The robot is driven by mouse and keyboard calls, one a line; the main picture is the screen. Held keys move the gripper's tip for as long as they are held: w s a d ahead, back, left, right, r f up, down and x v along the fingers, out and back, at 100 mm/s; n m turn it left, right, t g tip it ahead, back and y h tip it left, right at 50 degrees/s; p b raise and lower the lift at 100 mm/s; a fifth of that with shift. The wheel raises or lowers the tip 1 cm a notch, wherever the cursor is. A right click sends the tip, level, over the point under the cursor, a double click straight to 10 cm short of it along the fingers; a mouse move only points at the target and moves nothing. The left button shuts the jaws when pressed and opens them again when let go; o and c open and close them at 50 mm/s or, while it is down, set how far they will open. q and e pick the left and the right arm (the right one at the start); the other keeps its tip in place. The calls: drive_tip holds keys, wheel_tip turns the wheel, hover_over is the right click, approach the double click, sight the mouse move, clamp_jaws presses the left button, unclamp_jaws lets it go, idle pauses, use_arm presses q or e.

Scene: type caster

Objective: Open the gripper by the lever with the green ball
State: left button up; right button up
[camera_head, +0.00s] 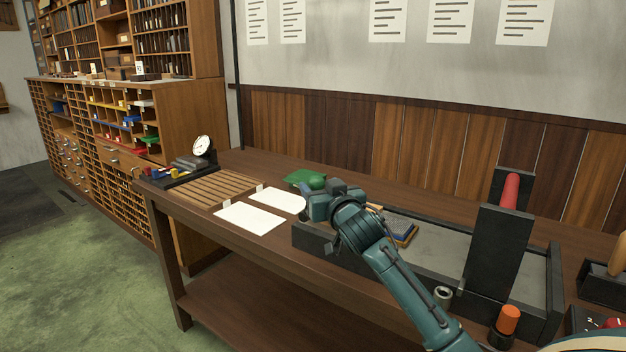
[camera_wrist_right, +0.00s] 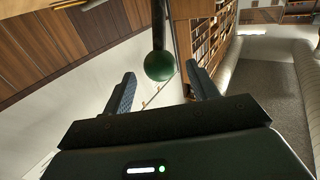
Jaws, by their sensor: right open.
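The green ball (camera_wrist_right: 160,66) sits on the end of a dark rod (camera_wrist_right: 158,22) in the right wrist view. It lies between and a little beyond my right gripper's two open fingertips, and I see no contact. In the head view my right gripper (camera_head: 314,205) is over the workbench, and its fingers are largely hidden by its own body. The green ball (camera_head: 316,182) shows just behind it, beside a flat green piece (camera_head: 299,176). The rest of the lever and the gripper it works are hidden or cannot be made out. My left gripper is not in view.
A black-rimmed tray (camera_head: 455,238) lies under and right of my right arm. A tall black stand (camera_head: 492,250) with a red bar (camera_head: 510,191) rises at its right. White sheets (camera_head: 249,218) and a slatted board (camera_head: 213,188) lie left on the wooden bench (camera_head: 275,258).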

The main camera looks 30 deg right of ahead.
drive_tip(key=shift+x, duration=2.65)
clamp_jaws()
